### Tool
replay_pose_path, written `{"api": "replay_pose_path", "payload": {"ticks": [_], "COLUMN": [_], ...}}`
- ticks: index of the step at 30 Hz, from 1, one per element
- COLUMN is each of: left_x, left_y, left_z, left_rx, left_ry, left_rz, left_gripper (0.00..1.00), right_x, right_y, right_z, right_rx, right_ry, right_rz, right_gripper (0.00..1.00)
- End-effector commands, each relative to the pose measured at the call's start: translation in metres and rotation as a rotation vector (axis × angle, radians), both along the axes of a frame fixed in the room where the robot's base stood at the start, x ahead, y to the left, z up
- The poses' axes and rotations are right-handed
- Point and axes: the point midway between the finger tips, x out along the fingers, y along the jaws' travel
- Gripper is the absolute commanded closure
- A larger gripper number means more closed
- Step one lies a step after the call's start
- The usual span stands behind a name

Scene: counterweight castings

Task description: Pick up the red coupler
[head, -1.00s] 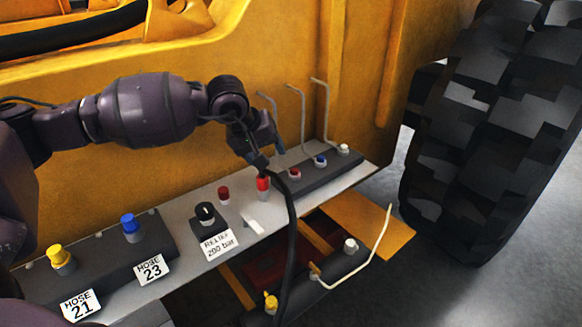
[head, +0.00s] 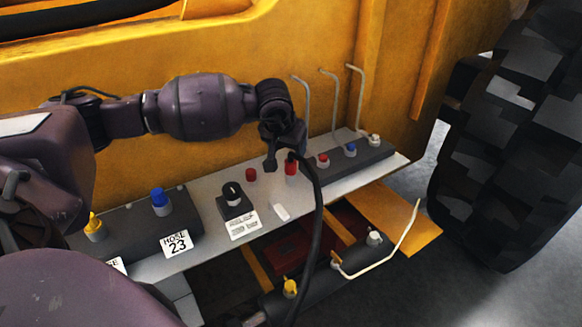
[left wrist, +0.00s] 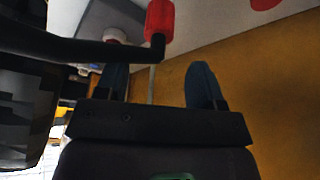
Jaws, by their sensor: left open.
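The red coupler (head: 291,168) stands upright on the grey ledge, with a black hose (head: 318,205) at its top end. My left gripper (head: 283,158) is open and empty just above and beside it. In the left wrist view the red coupler (left wrist: 160,20) lies beyond the two blue fingertips (left wrist: 158,70), roughly in line with the gap and not between them. The hose crosses that view to the left in front of the gripper. Whether a finger touches the hose I cannot tell. My right gripper is not in view.
A red cap (head: 251,174) and a black knob (head: 232,194) sit left of the coupler. A dark block (head: 345,160) with red, blue and white caps and bent metal pipes stands at right. The yellow machine wall (head: 200,60) rises close behind. A large tyre (head: 510,150) is far right.

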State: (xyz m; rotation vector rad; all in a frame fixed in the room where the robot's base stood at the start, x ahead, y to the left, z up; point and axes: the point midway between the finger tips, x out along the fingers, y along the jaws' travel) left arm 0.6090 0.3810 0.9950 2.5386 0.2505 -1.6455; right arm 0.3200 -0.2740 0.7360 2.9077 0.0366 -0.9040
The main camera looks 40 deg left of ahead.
Motion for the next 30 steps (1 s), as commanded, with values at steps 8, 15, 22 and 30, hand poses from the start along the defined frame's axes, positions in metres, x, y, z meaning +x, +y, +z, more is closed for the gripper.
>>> {"api": "replay_pose_path", "payload": {"ticks": [8, 15, 22, 30], "left_x": [0.011, 0.016, 0.016, 0.016], "left_y": [-0.002, 0.0, 0.0, 0.0], "left_z": [-0.035, -0.047, -0.046, -0.046], "left_rx": [-0.002, -0.001, 0.0, 0.0], "left_ry": [0.003, 0.001, 0.0, 0.001], "left_rz": [0.001, 0.001, 0.0, 0.0], "left_gripper": [0.38, 0.38, 0.46, 0.87], "right_x": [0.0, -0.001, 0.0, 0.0], "right_y": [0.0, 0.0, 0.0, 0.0], "right_z": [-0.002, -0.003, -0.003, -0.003], "right_rx": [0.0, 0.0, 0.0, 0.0], "right_ry": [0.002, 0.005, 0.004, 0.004], "right_rz": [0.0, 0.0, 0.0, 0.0], "right_gripper": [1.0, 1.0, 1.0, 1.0]}}
